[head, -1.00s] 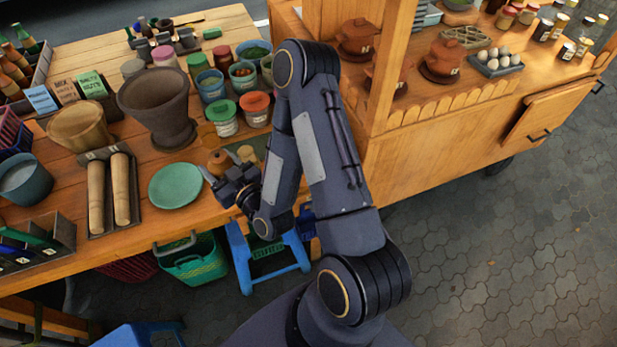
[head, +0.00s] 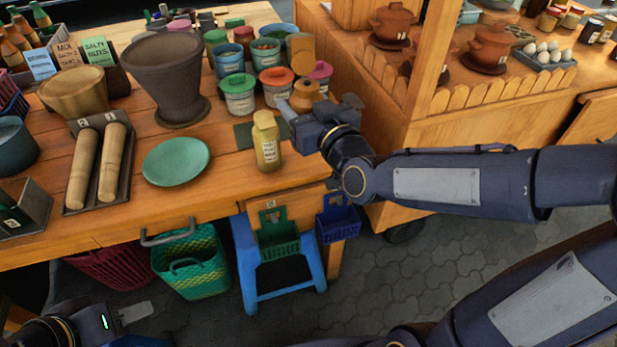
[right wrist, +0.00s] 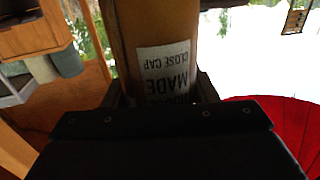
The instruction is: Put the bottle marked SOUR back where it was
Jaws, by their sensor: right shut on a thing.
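My right gripper (head: 320,108) is shut on a brown bottle (head: 305,96), held above the right end of the wooden table. In the right wrist view the bottle (right wrist: 160,35) fills the space between the jaws. Its upside-down label reads MADE and CLOSE CAP; no SOUR mark shows. A yellow bottle (head: 267,148) stands upright at the table's front right, left of and in front of this gripper; its label is too small to read. A dark green mat (head: 244,135) lies behind it. My left gripper (head: 128,314) is low at the left, partly visible, away from the table things.
Lidded jars (head: 238,95) stand behind the bottles. The clay mortar (head: 172,85), a green plate (head: 176,162) and wooden pestles (head: 112,160) stand to the left. The cart (head: 460,115) is close on the right. Table is bare between plate and yellow bottle.

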